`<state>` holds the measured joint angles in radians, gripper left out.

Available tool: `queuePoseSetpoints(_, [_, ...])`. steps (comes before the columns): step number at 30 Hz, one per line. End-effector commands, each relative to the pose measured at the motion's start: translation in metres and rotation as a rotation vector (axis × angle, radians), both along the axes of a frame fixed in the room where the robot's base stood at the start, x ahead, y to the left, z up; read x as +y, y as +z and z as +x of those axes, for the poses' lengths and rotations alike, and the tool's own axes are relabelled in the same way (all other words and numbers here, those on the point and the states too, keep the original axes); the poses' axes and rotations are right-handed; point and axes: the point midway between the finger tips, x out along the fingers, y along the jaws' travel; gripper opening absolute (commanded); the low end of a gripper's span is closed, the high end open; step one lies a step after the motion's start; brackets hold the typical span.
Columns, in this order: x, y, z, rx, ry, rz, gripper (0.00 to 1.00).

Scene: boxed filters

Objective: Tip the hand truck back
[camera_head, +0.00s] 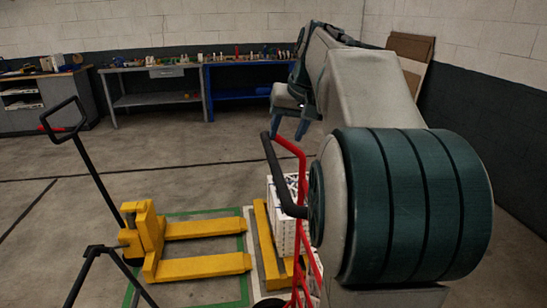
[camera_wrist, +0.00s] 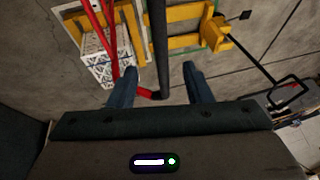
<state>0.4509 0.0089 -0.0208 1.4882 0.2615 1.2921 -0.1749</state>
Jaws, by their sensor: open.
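The hand truck has a red tubular frame (camera_head: 302,163) and a black handle bar (camera_head: 279,178). It stands in front of my arm in the head view, its lower part partly hidden. My gripper (camera_head: 290,128) is open, fingers pointing down, just above the top of the handle. In the wrist view, the black handle bar (camera_wrist: 158,45) runs between the two open fingers of my gripper (camera_wrist: 158,82), touching neither. I cannot tell whether it is at fingertip depth. White patterned boxes (camera_head: 286,225) are stacked beside the red frame; they also show in the wrist view (camera_wrist: 98,58).
A yellow pallet jack (camera_head: 150,242) with a black handle stands to the left, inside green floor lines. Another black frame (camera_head: 93,252) rises at the lower left. Workbenches (camera_head: 158,88) line the back wall. Open floor lies between.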

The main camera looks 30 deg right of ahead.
Motion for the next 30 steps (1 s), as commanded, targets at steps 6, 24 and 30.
queuePoseSetpoints(6, [0.004,-0.045,0.020,0.005,0.002,0.003,0.45])
queuePoseSetpoints(24, [0.010,-0.094,0.044,0.000,0.005,0.000,0.45])
queuePoseSetpoints(30, [0.009,-0.093,0.044,0.000,0.005,0.000,0.23])
